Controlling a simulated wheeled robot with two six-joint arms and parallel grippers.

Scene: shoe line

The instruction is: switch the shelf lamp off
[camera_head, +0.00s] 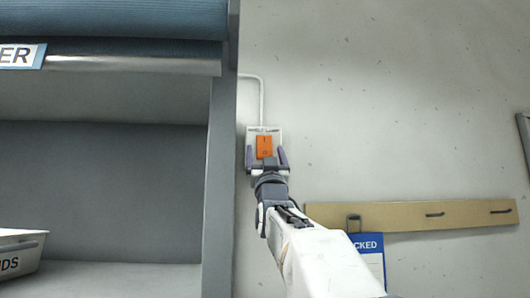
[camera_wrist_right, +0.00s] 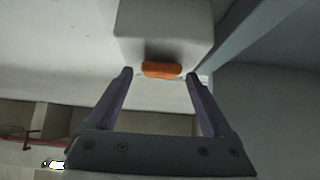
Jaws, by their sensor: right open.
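The shelf lamp switch is a white box (camera_head: 277,133) on the wall with an orange rocker (camera_head: 264,147), just right of the shelf's side panel. The right wrist view shows the orange rocker (camera_wrist_right: 162,69) on the white box (camera_wrist_right: 165,30). My right gripper (camera_head: 267,157) is open in front of the switch, its fingers on either side of the rocker. In the right wrist view the fingers of the gripper (camera_wrist_right: 160,73) are apart with nothing held between them. I cannot tell whether they touch the box. The left gripper is not in view. The lamp itself is not seen.
The grey shelf unit's side panel (camera_head: 221,170) stands close left of the switch. A white bin (camera_head: 20,250) sits on the lower shelf. A wooden hook rail (camera_head: 420,215) with a blue tag (camera_head: 371,246) is at the lower right. The wall (camera_head: 390,90) above is clear.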

